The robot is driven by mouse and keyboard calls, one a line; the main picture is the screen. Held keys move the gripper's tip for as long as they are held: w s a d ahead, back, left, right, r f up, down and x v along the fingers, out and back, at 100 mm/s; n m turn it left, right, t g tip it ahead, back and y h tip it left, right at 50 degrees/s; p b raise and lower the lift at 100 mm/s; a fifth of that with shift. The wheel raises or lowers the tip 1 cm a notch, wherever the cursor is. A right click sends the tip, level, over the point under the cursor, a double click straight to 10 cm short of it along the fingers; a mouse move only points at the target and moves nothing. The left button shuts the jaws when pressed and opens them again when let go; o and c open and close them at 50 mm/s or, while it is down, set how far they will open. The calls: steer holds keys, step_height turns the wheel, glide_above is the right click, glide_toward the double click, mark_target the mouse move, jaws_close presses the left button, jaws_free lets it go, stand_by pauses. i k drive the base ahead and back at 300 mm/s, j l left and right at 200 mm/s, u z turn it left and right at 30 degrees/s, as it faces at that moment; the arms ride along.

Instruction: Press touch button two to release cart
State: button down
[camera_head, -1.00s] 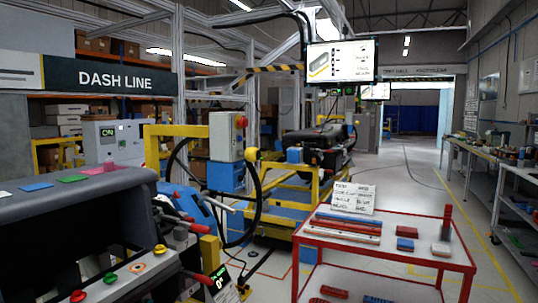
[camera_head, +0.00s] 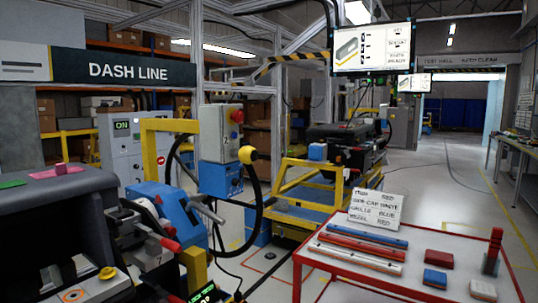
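A grey control box (camera_head: 213,133) stands near the middle-left, with a red knob (camera_head: 237,116) at its upper right and a small mark like a "2" on its side. A yellow round button (camera_head: 247,154) sits at the box's right side, above a black curved hose or hoop. A blue box (camera_head: 220,180) is below the control box. A yellow-framed cart (camera_head: 300,188) carrying a dark unit stands behind, to the right. My gripper is not in view, so its distance from the button cannot be told.
A dark dashboard module (camera_head: 60,195) fills the left foreground, beside a blue device with red handles (camera_head: 178,213). A red-rimmed table (camera_head: 352,271) with bars, blocks and a sign stands at front right. Grey floor (camera_head: 455,200) is open at the right. A monitor (camera_head: 372,49) hangs above.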

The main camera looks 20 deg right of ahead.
mark_target(248, 155)
steer(key=i+l, duration=0.15)
steer(key=l, duration=0.25)
steer(key=i+l, duration=0.15)
steer(key=l, duration=0.3)
steer(key=i+l, duration=0.1)
steer(key=l, duration=0.3)
steer(key=i+l, duration=0.15)
steer(key=l, duration=0.25)
